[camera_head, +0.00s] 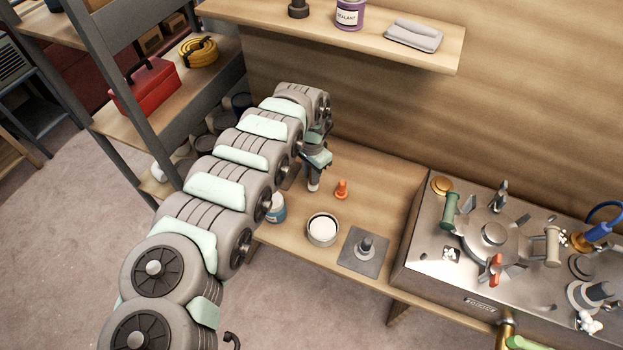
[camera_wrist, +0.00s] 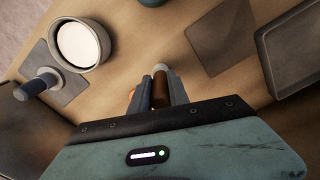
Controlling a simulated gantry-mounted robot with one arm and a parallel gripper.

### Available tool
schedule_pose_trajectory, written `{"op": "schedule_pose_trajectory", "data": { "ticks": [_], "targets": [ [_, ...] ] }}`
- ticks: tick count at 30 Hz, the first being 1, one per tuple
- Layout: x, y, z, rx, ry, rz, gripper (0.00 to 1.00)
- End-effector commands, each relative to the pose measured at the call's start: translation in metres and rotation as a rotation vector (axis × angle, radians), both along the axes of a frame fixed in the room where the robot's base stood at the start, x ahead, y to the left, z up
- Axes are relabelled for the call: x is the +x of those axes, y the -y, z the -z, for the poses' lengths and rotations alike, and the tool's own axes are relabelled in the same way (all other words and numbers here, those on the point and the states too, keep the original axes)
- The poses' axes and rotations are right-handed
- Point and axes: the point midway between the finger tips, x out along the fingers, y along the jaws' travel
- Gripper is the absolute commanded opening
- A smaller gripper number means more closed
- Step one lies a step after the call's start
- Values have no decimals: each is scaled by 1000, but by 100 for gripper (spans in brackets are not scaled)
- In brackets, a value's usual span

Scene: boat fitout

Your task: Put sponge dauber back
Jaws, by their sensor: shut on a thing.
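My gripper (camera_head: 317,168) is over the wooden bench near its back left part, pointing down. In the wrist view its two fingers (camera_wrist: 157,82) are closed around a brown cylinder with a pale end, which looks like the sponge dauber (camera_wrist: 160,88). In the head view the dauber's pale lower end (camera_head: 313,185) shows below the fingers; I cannot tell whether it touches the bench. An empty flat dark mat (camera_wrist: 221,38) lies to the right of the fingers in the wrist view. In the head view my arm mostly hides that area.
A small orange piece (camera_head: 342,189) stands close to the gripper. A round dish with white contents (camera_head: 323,229), a teal jar (camera_head: 277,209) and a dark-handled tool (camera_head: 366,247) on a grey mat (camera_head: 352,262) stand toward the front. A metal unit (camera_head: 425,262) is right; a shelf (camera_head: 380,45) overhangs behind.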

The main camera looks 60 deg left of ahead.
Motion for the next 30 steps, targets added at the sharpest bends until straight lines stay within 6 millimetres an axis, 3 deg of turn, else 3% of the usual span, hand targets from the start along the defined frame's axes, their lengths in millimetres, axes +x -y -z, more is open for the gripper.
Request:
{"op": "schedule_pose_trajectory", "data": {
  "ticks": [4, 15, 16, 23, 30],
  "targets": [
    [0, 2, 21, -4, -1, 1, 0],
    [-1, 1, 23, -2, -3, -1, 0],
    [-1, 0, 23, -2, -2, -1, 23],
    [-1, 1, 22, -2, -2, -1, 42],
    [-1, 1, 22, -2, -2, -1, 43]
  ]
}}
